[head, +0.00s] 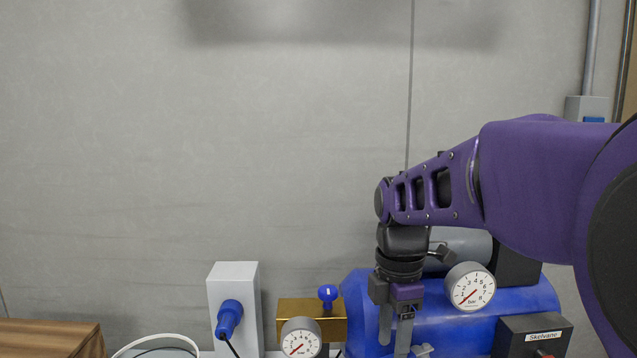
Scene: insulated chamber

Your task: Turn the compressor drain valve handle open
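The compressor has a blue tank (465,310) at the lower right, with a round gauge (470,287) on its front. My gripper (394,345) points down in front of the tank's left part. Its two fingers are apart, with blue tank showing between them, and I see nothing held. The fingertips reach close to the bottom edge of the picture. A small grey piece (423,350) shows just right of the fingers; I cannot tell whether it is the drain valve handle or whether the gripper touches it. No other candidate for the handle is clear.
A brass block (322,308) with a blue knob (327,293) and a second gauge (301,339) stands left of the tank. Further left are a white box (234,279) with a blue plug (229,316) and a wooden surface (45,338). A dark labelled box (535,338) is at right.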

